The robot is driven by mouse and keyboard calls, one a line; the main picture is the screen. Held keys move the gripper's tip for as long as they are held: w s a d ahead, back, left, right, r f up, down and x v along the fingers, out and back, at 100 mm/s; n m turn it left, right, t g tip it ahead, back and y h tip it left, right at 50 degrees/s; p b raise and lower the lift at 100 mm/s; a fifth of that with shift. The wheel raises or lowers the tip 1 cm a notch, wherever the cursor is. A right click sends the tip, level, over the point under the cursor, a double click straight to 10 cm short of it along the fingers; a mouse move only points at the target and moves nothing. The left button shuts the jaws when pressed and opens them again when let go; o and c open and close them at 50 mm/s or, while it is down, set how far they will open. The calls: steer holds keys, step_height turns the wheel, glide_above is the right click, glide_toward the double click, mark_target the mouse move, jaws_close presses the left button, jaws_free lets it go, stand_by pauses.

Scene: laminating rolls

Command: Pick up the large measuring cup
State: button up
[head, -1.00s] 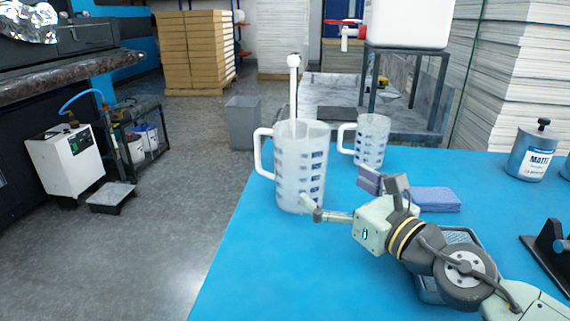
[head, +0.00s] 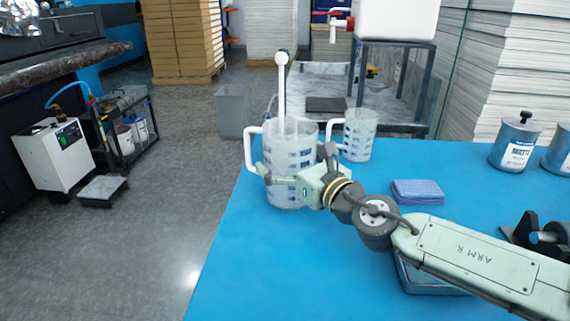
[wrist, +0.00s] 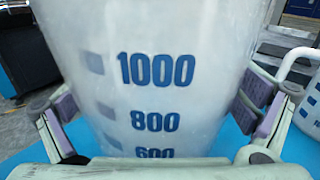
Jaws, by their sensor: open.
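The large measuring cup (head: 291,150) stands upright near the left edge of the blue table. It is translucent white with blue marks, a white handle on its left and a white stirring rod (head: 282,85) rising from it. My gripper (head: 294,166) is open with one finger on each side of the cup's body. In the wrist view the cup (wrist: 155,60) fills the middle, showing 1000, 800 and 600, with gaps to the finger pads of my gripper (wrist: 160,112). The cup's lower front is partly hidden by my gripper.
A smaller measuring cup (head: 359,136) stands just behind and right. A folded blue cloth (head: 418,192) lies right of it. A tray (head: 418,277) sits under my arm. Matte cans (head: 514,144) stand at the far right. The front left of the table (head: 262,265) is clear.

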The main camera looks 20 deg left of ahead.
steer(key=shift+c, duration=0.4)
steer(key=c, duration=1)
steer(key=shift+r, duration=0.1)
steer(key=shift+c, duration=0.2)
